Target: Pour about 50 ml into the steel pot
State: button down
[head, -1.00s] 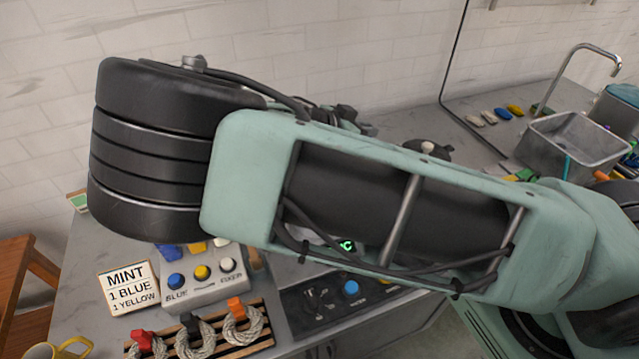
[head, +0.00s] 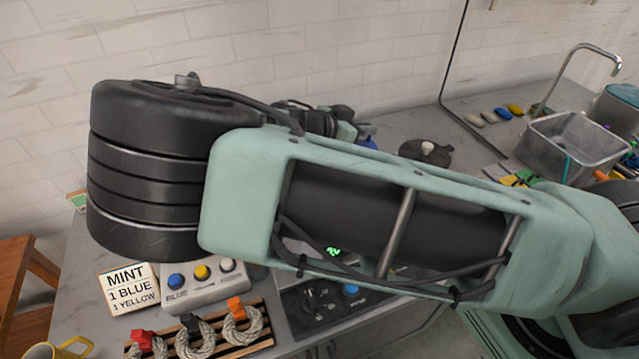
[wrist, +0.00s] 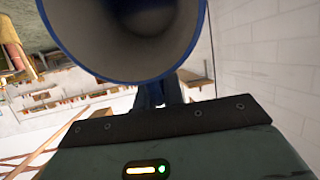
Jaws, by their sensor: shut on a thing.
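My gripper (wrist: 160,92) is shut on a blue-rimmed vessel (wrist: 72,50), seen at the top of the wrist view. Its wide mouth faces the wrist camera and its inside looks grey; I cannot make out any liquid level. In the head view only a small blue patch (head: 368,143), probably this vessel, shows behind my arm. My gripper's fingers are hidden there. I cannot make out the steel pot; my arm covers the middle of the counter. A dark lid with a pale knob (head: 425,152) lies on the counter at the back.
A hob panel (head: 300,305) with knobs and a green display (head: 333,250) is partly under my arm. Left are a dye box (head: 205,290), a MINT card (head: 128,288) and a rack of skeins (head: 200,340). A metal basin (head: 600,148) stands right.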

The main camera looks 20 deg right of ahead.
jog(key=shift+a+r+h, duration=0.25)
jog(key=shift+a+h, duration=0.05)
dwell(0.6)
jog(key=d+y, duration=0.2)
jog(key=shift+w+d+f+g+y+p, duration=0.1)
jog(key=shift+f+g+y+p, duration=0.2)
jog(key=shift+f+y+p, duration=0.1)
jog(key=shift+w+d+f+y, duration=0.1)
jog(key=shift+d+y, duration=0.15)
jog(key=shift+y, duration=0.35)
jog(key=shift+f, duration=0.2)
jog(key=shift+d+y+p, duration=0.3)
jog(key=shift+y+p, duration=0.05)
jog(key=shift+y, duration=0.35)
jog(key=shift+w+d+f+y, duration=0.15)
jog(key=shift+f+y, duration=0.15)
jog(key=shift+f, duration=0.2)
